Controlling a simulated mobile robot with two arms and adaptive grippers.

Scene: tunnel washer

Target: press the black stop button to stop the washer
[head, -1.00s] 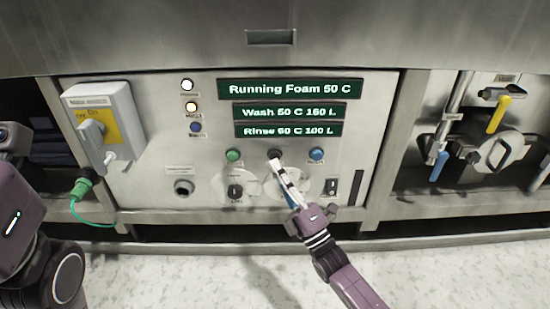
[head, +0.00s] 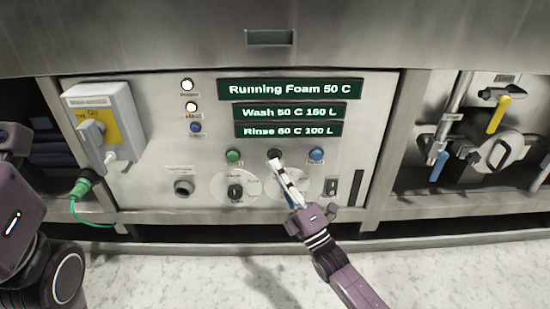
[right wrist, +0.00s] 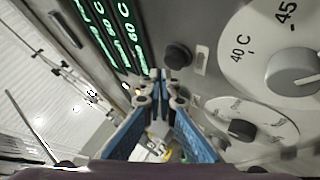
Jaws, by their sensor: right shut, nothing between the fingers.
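The black stop button (head: 274,154) sits on the panel between a green button (head: 233,156) and a blue button (head: 316,155). My right gripper (head: 277,164) is shut and empty, its fingertips just below the black button in the head view. In the right wrist view the black button (right wrist: 178,56) shows just beyond the closed fingertips (right wrist: 160,78). I cannot tell whether they touch it. The display (head: 289,89) reads "Running Foam 50 C". My left gripper is not in view.
Dials (head: 236,190) and a rocker switch (head: 331,188) lie below the buttons. A grey switch box (head: 118,105) with a green plug (head: 82,186) stands out at the left. Pipes and valves with a yellow handle (head: 499,114) are at the right.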

